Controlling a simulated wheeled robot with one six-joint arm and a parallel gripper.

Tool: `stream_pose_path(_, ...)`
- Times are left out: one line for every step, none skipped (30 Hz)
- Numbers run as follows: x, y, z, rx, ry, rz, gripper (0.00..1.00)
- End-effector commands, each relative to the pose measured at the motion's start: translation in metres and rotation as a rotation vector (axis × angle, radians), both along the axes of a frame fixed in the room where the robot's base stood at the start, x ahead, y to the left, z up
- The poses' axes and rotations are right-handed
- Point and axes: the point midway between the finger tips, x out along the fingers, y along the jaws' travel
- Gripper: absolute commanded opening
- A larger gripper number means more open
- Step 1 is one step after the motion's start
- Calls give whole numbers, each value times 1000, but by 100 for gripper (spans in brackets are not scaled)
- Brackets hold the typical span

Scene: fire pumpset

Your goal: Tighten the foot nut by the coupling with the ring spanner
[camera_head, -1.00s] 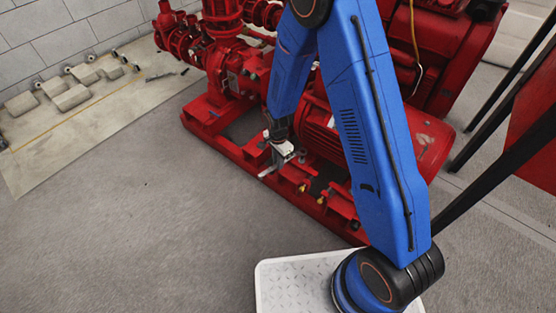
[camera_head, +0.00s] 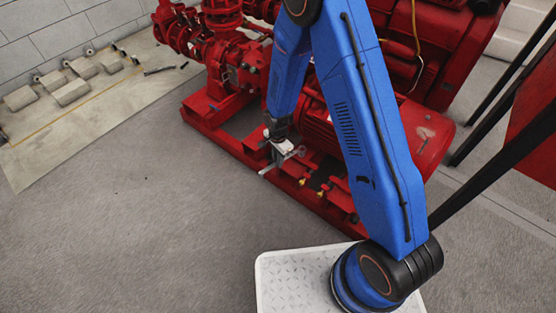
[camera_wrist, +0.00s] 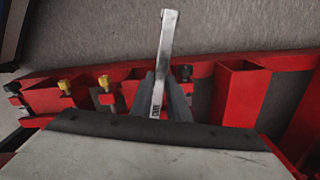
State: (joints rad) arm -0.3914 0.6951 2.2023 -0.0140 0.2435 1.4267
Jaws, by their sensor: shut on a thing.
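My gripper (camera_head: 275,160) is shut on the grey ring spanner (camera_wrist: 166,50), which points away from the jaws in the wrist view. In the wrist view my gripper (camera_wrist: 160,108) is above the red base frame (camera_wrist: 204,70). The spanner's far end shows over the grey floor beyond the frame rail. Two yellow nuts, one left (camera_wrist: 64,87) and one nearer (camera_wrist: 104,82), sit on the frame's feet. The spanner appears apart from all of them. I cannot tell which one is the foot nut by the coupling.
The red motor (camera_head: 335,130) stands close behind my gripper, with red pump pipework (camera_head: 222,50) to the left. A pale mat (camera_head: 100,95) with grey blocks lies at the far left. The floor (camera_head: 150,220) in front of the frame is clear.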

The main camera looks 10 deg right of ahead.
Motion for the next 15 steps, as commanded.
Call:
stream_pose_path(0, 0, 0, 0, 0, 0, 0)
stream_pose_path(0, 0, -1, 0, 0, 0, 0)
stream_pose_path(0, 0, -1, 0, 0, 0, 0)
stream_pose_path(0, 0, -2, 0, 0, 0, 0)
stream_pose_path(0, 0, -2, 0, 0, 0, 0)
stream_pose_path(0, 0, -3, 0, 0, 0, 0)
stream_pose_path(0, 0, -3, 0, 0, 0, 0)
stream_pose_path(0, 0, -4, 0, 0, 0, 0)
stream_pose_path(0, 0, -5, 0, 0, 0, 0)
stream_pose_path(0, 0, -5, 0, 0, 0, 0)
stream_pose_path(0, 0, -6, 0, 0, 0, 0)
stream_pose_path(0, 0, -7, 0, 0, 0, 0)
stream_pose_path(0, 0, -7, 0, 0, 0, 0)
stream_pose_path(0, 0, -8, 0, 0, 0, 0)
stream_pose_path(0, 0, -9, -1, 1, 0, 0)
